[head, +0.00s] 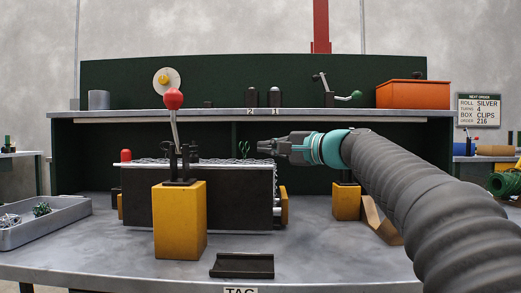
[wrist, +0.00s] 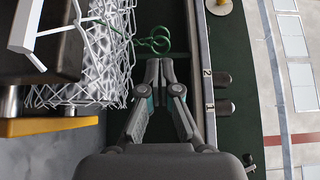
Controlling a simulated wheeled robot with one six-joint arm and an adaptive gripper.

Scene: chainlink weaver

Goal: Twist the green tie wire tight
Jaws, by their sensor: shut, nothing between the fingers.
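The green tie wire (wrist: 152,42) shows in the wrist view as looped green ends at the edge of the white chainlink mesh (wrist: 105,70). It also shows in the head view as a small green loop (head: 244,148) standing up above the mesh. My gripper (wrist: 160,64) is shut and empty, with its fingertips just short of the wire loops. In the head view my gripper (head: 262,147) points left, close to the right of the wire. I cannot tell whether the fingertips touch the wire.
The dark machine body (head: 215,203) stands on yellow blocks (head: 180,222) on the grey bench. A red-knobbed lever (head: 173,99) rises at its left. A shelf (head: 290,113) with numbered pegs and an orange box (head: 412,94) runs behind. A wire tray (head: 45,225) lies left.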

